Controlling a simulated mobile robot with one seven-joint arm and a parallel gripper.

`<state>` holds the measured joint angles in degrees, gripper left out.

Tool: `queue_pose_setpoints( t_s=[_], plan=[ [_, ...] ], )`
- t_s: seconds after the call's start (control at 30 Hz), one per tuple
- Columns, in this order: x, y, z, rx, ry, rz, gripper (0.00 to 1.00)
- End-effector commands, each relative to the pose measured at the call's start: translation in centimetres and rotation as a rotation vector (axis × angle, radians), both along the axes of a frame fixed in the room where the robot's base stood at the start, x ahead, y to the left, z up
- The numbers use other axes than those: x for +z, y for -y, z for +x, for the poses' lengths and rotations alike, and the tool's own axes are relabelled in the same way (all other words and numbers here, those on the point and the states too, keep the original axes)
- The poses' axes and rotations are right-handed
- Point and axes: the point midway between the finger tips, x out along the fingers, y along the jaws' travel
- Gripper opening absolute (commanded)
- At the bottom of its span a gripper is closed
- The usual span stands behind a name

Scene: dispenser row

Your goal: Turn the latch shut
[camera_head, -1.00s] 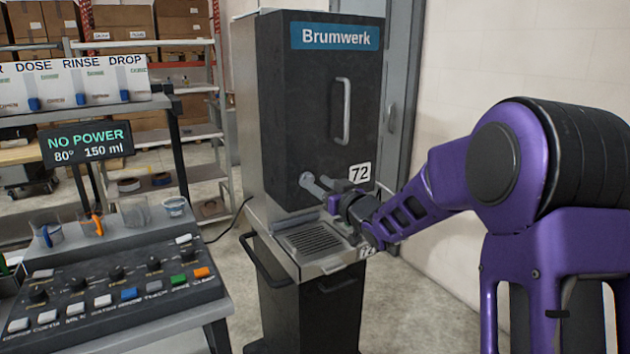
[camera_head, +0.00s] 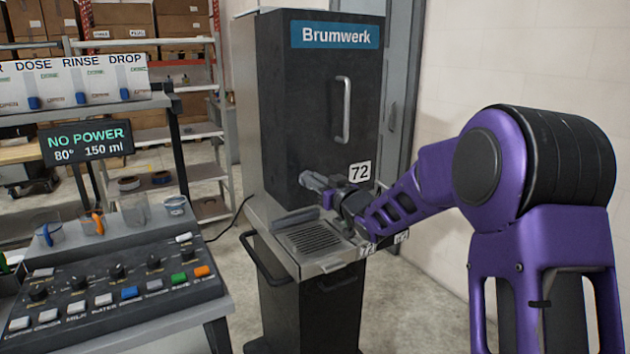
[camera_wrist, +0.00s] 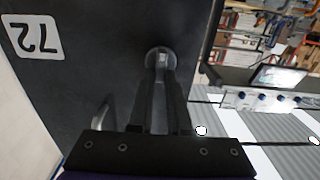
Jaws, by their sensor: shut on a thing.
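The latch (camera_head: 312,181) is a grey round-based handle low on the front of the dark Brumwerk cabinet (camera_head: 300,110). It lies left of the white "72" label. My gripper (camera_head: 326,190) is at the latch, with its fingers pointing at the cabinet front. In the wrist view the two dark fingers (camera_wrist: 161,95) are close together on the grey latch (camera_wrist: 158,56), whose round base shows at their tips. The fingers hide much of the latch, so I cannot tell its exact angle.
A metal drip tray (camera_head: 312,238) juts out just below my gripper. A vertical door handle (camera_head: 343,110) is above. A button panel (camera_head: 110,290) with cups stands at the left. A display (camera_head: 88,143) reads "NO POWER". A wall is at the right.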

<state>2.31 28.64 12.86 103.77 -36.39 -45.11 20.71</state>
Motion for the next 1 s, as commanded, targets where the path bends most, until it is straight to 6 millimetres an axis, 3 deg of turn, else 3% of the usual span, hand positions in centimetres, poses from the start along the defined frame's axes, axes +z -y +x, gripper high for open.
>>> queue_pose_setpoints(
  t_s=[0.47,1.0],
  plan=[
    [-0.40,-0.17,-0.09,0.001,0.070,-0.098,0.00],
    [-0.54,-0.62,-0.40,0.000,0.340,-0.499,0.00]
  ],
)
